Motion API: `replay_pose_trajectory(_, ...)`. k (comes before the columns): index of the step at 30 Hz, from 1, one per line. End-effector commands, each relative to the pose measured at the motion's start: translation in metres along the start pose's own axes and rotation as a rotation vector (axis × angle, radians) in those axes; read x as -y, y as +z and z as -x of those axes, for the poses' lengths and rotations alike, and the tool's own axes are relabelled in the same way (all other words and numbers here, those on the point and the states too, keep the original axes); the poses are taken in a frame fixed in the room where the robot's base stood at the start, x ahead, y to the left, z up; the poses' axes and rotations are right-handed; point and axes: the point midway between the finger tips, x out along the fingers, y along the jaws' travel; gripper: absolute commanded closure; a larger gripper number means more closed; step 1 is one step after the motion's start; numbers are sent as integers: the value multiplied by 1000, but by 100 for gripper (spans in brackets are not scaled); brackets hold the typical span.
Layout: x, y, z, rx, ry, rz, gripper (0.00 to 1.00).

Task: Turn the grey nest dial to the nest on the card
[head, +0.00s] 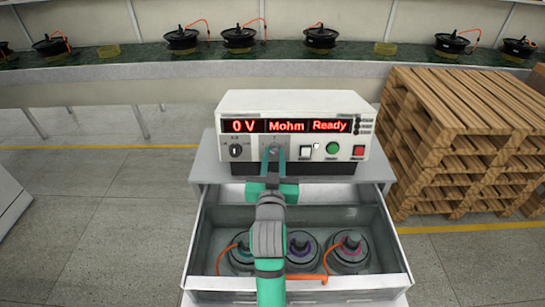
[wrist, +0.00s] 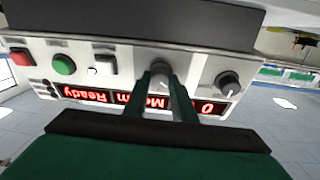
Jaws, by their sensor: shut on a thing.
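The tester box (head: 290,108) stands on the bench with red displays reading "0 V", "Mohm" and "Ready". My gripper (head: 274,153) is at its front panel, with both fingers around the grey dial. In the wrist view the grey dial (wrist: 160,67) sits between the fingertips of my gripper (wrist: 161,78), which is shut on it. The dial's markings are mostly hidden by the fingers, so I cannot tell its setting. An open drawer (head: 215,222) below holds three motors with teal, purple (head: 300,243) and pink (head: 351,243) rings. I cannot make out a card.
A black dial (head: 236,150) is left of the grey one. A white switch (head: 306,152), green button (head: 333,148) and red button (head: 358,151) are to its right. Wooden pallets (head: 460,130) stand at right. Several motors line the back counter (head: 215,62).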

Motion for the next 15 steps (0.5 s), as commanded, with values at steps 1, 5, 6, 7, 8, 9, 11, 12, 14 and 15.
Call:
replay_pose_trajectory(1,4,0,0,1,-9,0,99)
replay_pose_trajectory(5,3,0,1,1,-9,-11,99)
replay_pose_trajectory(6,3,0,1,2,-8,-18,99)
replay_pose_trajectory(7,3,0,1,2,-6,-26,99)
replay_pose_trajectory(8,4,0,1,2,-4,-35,99)
replay_pose_trajectory(9,4,0,1,3,-2,-49,99)
replay_pose_trajectory(11,4,0,1,4,5,-76,98)
replay_pose_trajectory(12,4,0,1,5,11,-97,98)
replay_pose_trajectory(14,4,0,1,7,20,-136,99)
replay_pose_trajectory(15,4,0,1,8,28,-164,99)
